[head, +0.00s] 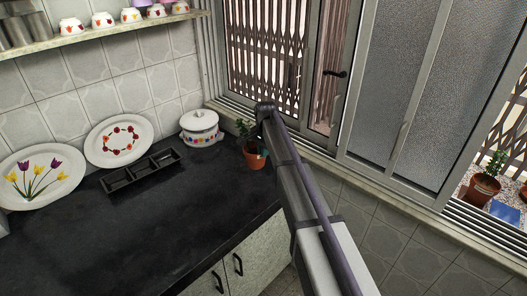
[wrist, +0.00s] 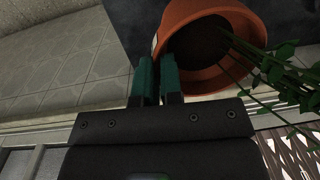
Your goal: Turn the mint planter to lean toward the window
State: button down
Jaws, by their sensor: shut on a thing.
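The mint planter, an orange-brown pot with a green plant (head: 254,160), stands on the black counter near its back right corner, close to the window. In the wrist view the pot (wrist: 228,78) appears with its open mouth, dark inside and green leaves to the right. My gripper (wrist: 158,62) has its two teal fingers close together at the pot's rim, shut on the pot wall. In the head view my arm covers most of the gripper and part of the plant. The window (head: 400,85) has a frosted pane and a lattice beyond its open part.
A white lidded pot (head: 200,125) stands left of the planter. A black three-compartment tray (head: 140,171) and two decorated plates (head: 119,141) are farther left. The counter's front (head: 130,235) is bare. Another potted plant (head: 483,190) stands beyond the window at right.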

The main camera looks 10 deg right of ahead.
notch_tip(320, 180, down, 10)
jog(key=b, duration=1)
jog(key=shift+r, duration=0.2)
jog(key=m, duration=0.1)
jog(key=a+m, duration=0.1)
jog(key=m, duration=0.1)
jog(key=shift+s+a+r+m, duration=0.15)
jog(key=shift+s+r+m, duration=0.1)
jog(key=shift+r+m, duration=0.05)
jog(key=shift+f, duration=0.35)
jog(key=c, duration=1.2)
grip_release()
